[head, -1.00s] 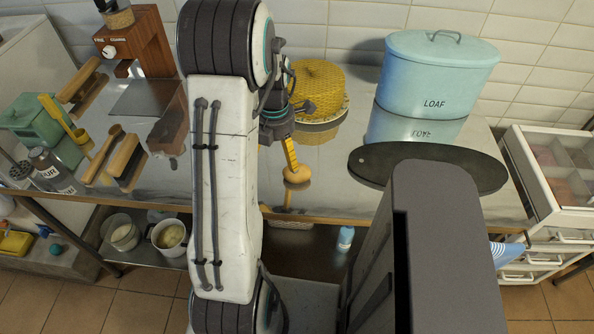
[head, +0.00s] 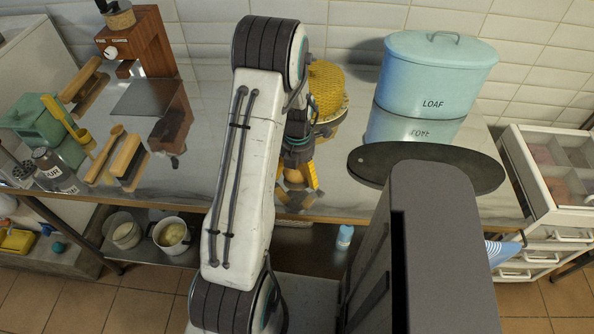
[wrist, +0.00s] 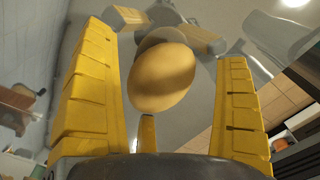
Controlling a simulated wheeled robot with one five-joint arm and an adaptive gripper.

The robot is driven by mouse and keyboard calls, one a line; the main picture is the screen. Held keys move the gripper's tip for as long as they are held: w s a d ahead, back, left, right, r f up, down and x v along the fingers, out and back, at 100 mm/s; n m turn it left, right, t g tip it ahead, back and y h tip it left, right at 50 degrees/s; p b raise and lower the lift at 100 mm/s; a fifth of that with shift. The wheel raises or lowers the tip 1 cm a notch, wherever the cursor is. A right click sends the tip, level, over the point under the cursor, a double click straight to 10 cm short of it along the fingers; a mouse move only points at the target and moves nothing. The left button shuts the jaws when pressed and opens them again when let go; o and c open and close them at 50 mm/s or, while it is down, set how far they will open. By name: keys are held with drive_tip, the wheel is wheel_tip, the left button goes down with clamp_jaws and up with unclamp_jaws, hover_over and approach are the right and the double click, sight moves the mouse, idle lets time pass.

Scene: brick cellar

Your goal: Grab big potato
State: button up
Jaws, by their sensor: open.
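The big potato (wrist: 162,77) is smooth, tan and oval. In the wrist view it lies on the shiny steel counter between my gripper's yellow fingers, with visible gaps to the left and right fingers. A third finger rises just below it, and I cannot tell whether it touches. My gripper (head: 300,186) is open and points down at the front part of the counter in the head view. There the potato is largely hidden by my gripper and arm.
A yellow woven dome (head: 326,88) stands behind my gripper. A blue LOAF bin (head: 437,75) and a dark oval board (head: 375,165) are to the right. Brushes and a green box (head: 38,118) are at left. The counter's front edge (head: 335,219) is close to my gripper.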

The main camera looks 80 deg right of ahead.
drive_tip(key=shift+f, duration=0.3)
drive_tip(key=shift+c, duration=0.5)
drive_tip(key=c, duration=1.3)
drive_tip(key=shift+r, duration=0.2)
